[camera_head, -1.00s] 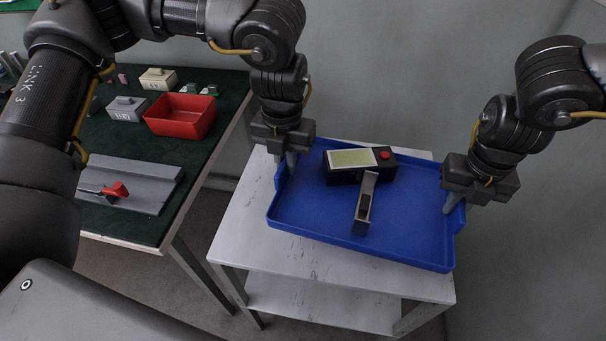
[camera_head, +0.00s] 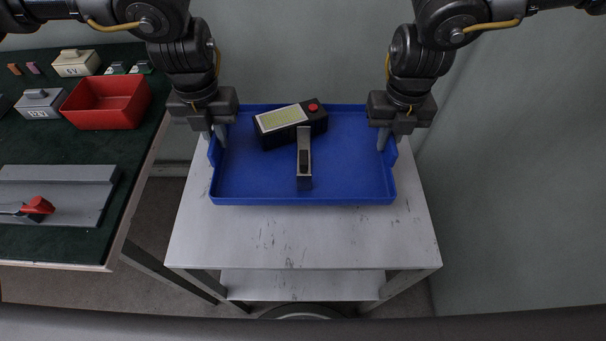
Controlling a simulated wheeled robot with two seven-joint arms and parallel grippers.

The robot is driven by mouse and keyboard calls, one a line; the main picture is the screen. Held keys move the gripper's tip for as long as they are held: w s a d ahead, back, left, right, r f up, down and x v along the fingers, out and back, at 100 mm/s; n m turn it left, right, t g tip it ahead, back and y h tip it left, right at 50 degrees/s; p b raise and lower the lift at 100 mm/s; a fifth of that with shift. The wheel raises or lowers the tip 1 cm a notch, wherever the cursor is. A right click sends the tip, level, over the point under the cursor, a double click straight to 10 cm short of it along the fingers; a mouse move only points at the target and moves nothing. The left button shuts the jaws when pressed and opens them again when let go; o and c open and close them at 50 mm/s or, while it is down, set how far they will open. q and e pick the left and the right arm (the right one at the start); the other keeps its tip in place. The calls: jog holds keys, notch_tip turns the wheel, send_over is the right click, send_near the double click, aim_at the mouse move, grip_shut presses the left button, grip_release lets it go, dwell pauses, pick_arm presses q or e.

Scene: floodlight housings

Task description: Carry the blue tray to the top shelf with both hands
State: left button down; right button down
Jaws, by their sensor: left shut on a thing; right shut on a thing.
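The blue tray (camera_head: 345,185) is over the back part of the shelf unit's grey top shelf (camera_head: 300,240). I cannot tell whether it rests on the shelf or hangs just above it. A black box (camera_head: 275,138) with a pale label and a red button, and a small grey-and-black tool (camera_head: 304,165), lie in the tray. My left gripper (camera_head: 218,140) is shut on the tray's left end wall. My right gripper (camera_head: 388,140) is shut on its right end wall. The tray looks level.
A dark green bench (camera_head: 75,160) stands at the left with a red bin (camera_head: 105,102), labelled grey and cream boxes and a grey plate (camera_head: 55,190). A lower shelf (camera_head: 300,284) is below the top shelf. The shelf's front part is bare. A grey wall is behind.

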aim_at(223, 153)
pick_arm(q)
jog(key=shift+a+f, duration=0.1)
jog(key=shift+f, duration=0.45)
pick_arm(e)
jog(key=shift+d+f, duration=0.2)
jog(key=shift+f, duration=0.35)
pick_arm(q)
jog(key=shift+r, duration=0.15)
pick_arm(e)
jog(key=shift+d+r, duration=0.1)
